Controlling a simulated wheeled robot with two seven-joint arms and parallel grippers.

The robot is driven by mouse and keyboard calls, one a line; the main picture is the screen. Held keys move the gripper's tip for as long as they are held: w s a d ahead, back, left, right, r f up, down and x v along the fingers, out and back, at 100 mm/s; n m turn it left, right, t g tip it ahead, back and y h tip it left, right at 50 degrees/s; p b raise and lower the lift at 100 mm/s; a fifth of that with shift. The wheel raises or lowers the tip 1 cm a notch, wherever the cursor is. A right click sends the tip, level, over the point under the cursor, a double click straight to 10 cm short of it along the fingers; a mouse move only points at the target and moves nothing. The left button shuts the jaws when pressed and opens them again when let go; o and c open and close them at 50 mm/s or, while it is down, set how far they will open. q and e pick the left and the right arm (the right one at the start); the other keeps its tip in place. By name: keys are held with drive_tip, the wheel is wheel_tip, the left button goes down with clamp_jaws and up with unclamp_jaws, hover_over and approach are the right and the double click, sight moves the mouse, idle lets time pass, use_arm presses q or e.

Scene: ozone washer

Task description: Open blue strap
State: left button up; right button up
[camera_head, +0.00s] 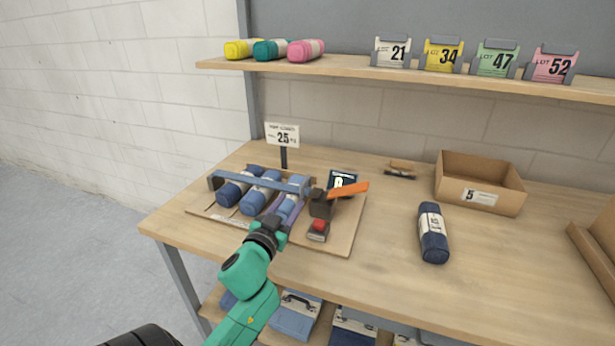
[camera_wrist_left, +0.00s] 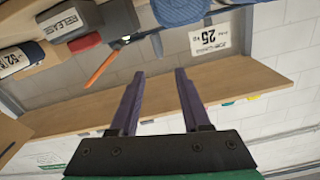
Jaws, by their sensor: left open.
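A wooden board (camera_head: 340,238) on the table holds several blue rolls (camera_head: 236,190). A blue strap (camera_head: 258,182) runs across the tops of the rolls from a post at left to a black buckle (camera_head: 321,204) at right. The buckle has a raised orange lever (camera_head: 348,190), also seen in the left wrist view (camera_wrist_left: 102,69). My left gripper (camera_head: 291,207) is open at the front of the rightmost roll, left of the buckle. Its two purple fingers (camera_wrist_left: 156,80) stand apart with nothing between them. My right gripper is not in view.
A red button (camera_head: 319,226) sits at the board's front; a small display (camera_head: 342,181) stands behind the buckle. A sign reading 25 (camera_head: 282,136) stands behind the board. To the right are a dark blue roll (camera_head: 433,235) and a cardboard box (camera_head: 480,183), with free table around them.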

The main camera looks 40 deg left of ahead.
sight(302, 186)
use_arm(q)
drive_tip(key=p+x, duration=0.1)
drive_tip(key=x, duration=1)
drive_tip(key=shift+w+a, duration=0.2)
drive_tip(key=shift+w, duration=0.25)
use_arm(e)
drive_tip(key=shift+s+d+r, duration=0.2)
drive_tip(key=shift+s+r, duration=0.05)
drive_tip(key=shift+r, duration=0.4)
use_arm(q)
clamp_jaws()
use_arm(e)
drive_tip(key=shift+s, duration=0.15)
